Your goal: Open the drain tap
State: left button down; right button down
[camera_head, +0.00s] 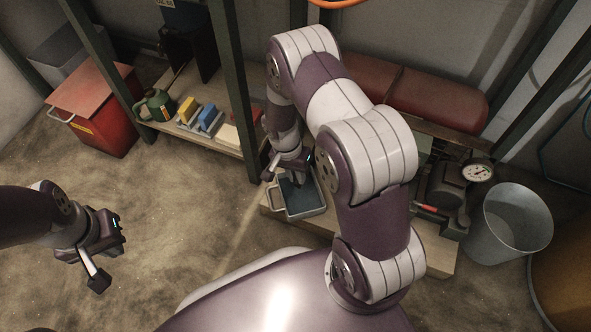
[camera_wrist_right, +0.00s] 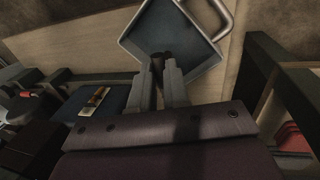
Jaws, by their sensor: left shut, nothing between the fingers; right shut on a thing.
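My right gripper (camera_head: 294,180) is low over a blue-grey tray (camera_head: 306,205) with a metal handle, which sits on a wooden board. In the right wrist view my right gripper (camera_wrist_right: 161,60) has its fingers closed together on a small dark piece (camera_wrist_right: 160,56) at their tips, with the tray (camera_wrist_right: 205,55) beyond. The piece is mostly hidden, and I cannot tell clearly whether it is the drain tap. My left gripper (camera_head: 98,280) is shut and empty above bare floor at the left.
A red rounded tank (camera_head: 440,98), a gauge (camera_head: 478,173) and a metal bucket (camera_head: 515,222) are on the right. Green posts flank the shelf.

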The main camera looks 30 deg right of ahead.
jog(key=c, duration=1.1)
grip_release()
notch_tip(320, 180, up, 12)
jog(key=w+a+p, duration=0.1)
jog(key=w+p, duration=0.1)
jog(key=p, duration=0.6)
jog(key=shift+a+r, duration=0.25)
jog(key=shift+a, duration=0.05)
